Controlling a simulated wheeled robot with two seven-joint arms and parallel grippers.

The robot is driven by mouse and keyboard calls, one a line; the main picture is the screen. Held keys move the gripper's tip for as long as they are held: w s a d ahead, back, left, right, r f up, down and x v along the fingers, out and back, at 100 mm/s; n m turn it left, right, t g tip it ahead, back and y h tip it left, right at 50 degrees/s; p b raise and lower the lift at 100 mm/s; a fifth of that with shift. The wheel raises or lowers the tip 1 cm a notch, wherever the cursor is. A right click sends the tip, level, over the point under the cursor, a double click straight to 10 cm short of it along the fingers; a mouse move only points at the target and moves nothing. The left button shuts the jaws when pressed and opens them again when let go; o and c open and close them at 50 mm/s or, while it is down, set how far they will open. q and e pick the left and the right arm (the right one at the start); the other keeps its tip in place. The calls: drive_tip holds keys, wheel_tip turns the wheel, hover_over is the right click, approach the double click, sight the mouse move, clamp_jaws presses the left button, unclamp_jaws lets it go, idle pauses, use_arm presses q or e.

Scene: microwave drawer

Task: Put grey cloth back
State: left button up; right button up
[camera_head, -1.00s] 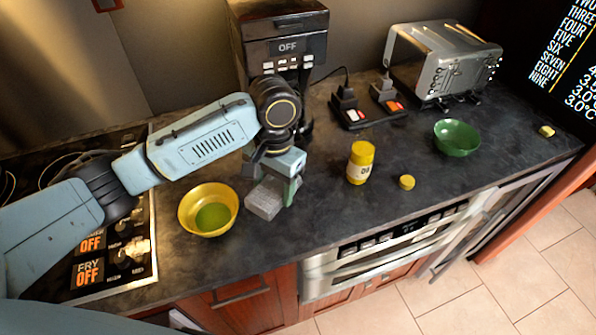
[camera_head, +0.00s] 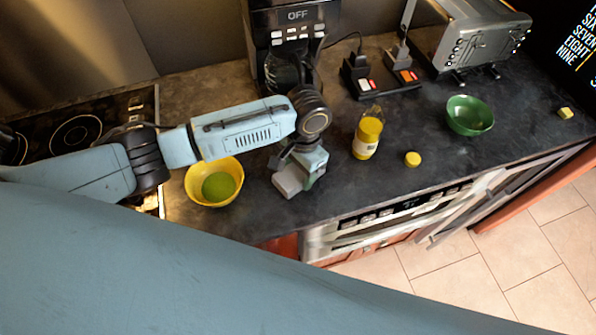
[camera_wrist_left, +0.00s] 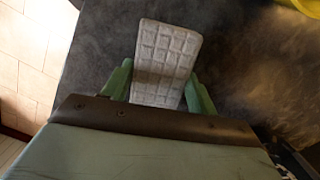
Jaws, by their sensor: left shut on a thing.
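The grey cloth (camera_head: 288,181) is a small grey block-like piece at the end of my left gripper (camera_head: 303,174), over the dark counter right of the yellow bowl. In the left wrist view the cloth (camera_wrist_left: 166,62) shows a quilted grid face between the two green fingers of the left gripper (camera_wrist_left: 160,88), which is shut on it. Whether the cloth touches the counter is hard to tell. My right gripper is not in view; a large blue part of mine covers the lower part of the head view.
A yellow bowl (camera_head: 228,167) with green inside stands left of the cloth. A coffee machine (camera_head: 292,45) and toaster (camera_head: 470,38) stand behind. An oven drawer (camera_head: 365,228) lies below the counter's front edge.

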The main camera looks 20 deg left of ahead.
use_arm(q)
drive_tip(key=shift+f, duration=0.7)
drive_tip(key=shift+f, duration=0.1)
drive_tip(key=o, duration=1.4)
drive_tip(key=r, duration=0.8)
drive_tip(key=w+r, duration=0.1)
drive_tip(key=r, duration=0.3)
drive_tip(key=shift+w+d+r, duration=0.1)
drive_tip(key=shift+d, duration=0.3)
